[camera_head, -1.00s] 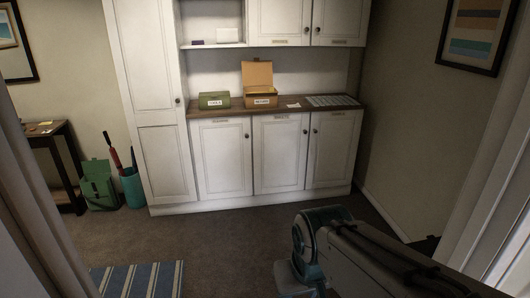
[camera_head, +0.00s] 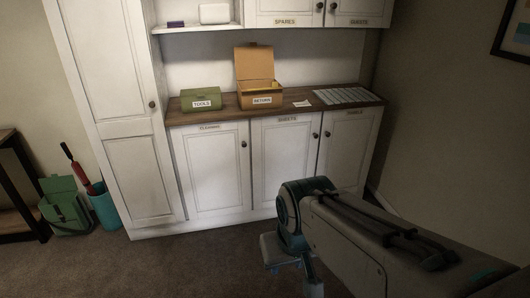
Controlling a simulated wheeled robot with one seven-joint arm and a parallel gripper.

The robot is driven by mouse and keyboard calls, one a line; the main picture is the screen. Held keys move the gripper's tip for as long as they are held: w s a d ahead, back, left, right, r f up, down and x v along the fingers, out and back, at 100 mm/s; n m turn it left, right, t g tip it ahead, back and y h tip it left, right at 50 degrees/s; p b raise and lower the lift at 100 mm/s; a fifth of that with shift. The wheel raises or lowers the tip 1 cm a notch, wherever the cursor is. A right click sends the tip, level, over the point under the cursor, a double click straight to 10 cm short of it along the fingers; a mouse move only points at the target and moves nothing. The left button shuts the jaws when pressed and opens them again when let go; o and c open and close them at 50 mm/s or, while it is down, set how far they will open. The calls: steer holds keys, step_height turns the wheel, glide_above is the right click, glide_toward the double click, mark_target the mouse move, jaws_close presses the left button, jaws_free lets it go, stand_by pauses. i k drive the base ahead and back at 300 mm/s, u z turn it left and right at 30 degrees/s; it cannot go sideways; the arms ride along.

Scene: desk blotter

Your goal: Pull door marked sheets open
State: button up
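The lower middle door (camera_head: 285,168) of the white cabinet has a label (camera_head: 287,120) that appears to read SHEETS. It is shut, with a dark round knob (camera_head: 315,135) at its upper right. The upper right door (camera_head: 358,8) is also shut. Its small label (camera_head: 359,22) looks similar, but I cannot read it surely. My arm shows at the lower right, in front of the cabinet, and hides the lower part of the right lower door (camera_head: 347,145).
A wooden counter (camera_head: 225,110) bears a green TOOLS box (camera_head: 200,98), an open orange RETURN box (camera_head: 262,97) and a light keyboard-like panel (camera_head: 347,96). A green bag (camera_head: 66,205) and teal bin (camera_head: 104,208) stand at left. Floor (camera_head: 190,265) before the cabinet is clear.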

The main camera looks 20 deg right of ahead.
mark_target(284, 147)
steer(key=z, duration=0.4)
steer(key=i, duration=2.65)
steer(key=z, duration=0.35)
